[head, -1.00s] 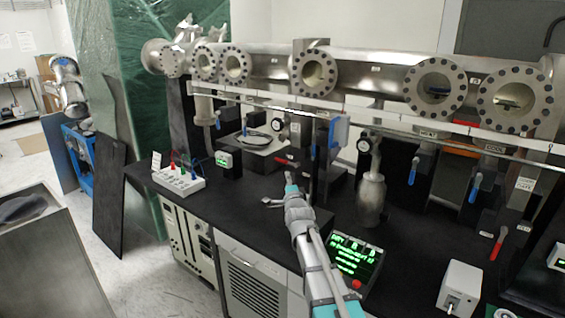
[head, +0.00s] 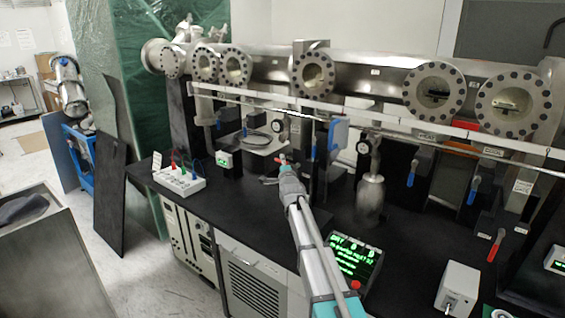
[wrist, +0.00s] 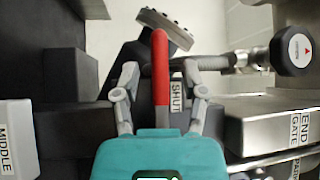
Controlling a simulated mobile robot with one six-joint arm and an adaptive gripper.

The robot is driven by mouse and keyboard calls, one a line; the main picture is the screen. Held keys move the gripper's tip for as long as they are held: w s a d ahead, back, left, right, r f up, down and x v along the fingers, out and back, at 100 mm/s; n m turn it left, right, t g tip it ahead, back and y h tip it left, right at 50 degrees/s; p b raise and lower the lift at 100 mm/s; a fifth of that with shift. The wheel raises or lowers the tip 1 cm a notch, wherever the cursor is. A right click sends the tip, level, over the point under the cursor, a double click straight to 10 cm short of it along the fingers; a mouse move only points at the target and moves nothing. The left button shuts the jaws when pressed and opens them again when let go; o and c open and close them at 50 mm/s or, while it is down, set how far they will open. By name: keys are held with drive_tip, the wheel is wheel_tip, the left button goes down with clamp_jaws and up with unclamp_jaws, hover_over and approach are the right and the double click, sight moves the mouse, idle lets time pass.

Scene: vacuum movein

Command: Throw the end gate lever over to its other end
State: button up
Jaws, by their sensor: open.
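The end gate lever is a red handle (wrist: 161,65), upright in the wrist view, between my gripper's fingers. A "SHUT" label (wrist: 176,98) is just right of it, and an "END GATE" label (wrist: 305,125) is at the right edge. My gripper (wrist: 160,82) is open, with one finger on each side of the lever; I cannot tell whether either touches it. In the head view, my gripper (head: 284,168) is over the bench, in front of the steel pipe, and mostly hides the lever.
A "MIDDLE" label (wrist: 10,140) is at the left. In the head view, a white switch box (head: 180,180) lies left of my arm, and a green-lit display (head: 354,262) lies right.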

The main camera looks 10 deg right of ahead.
drive_tip(key=shift+w, duration=0.35)
clamp_jaws()
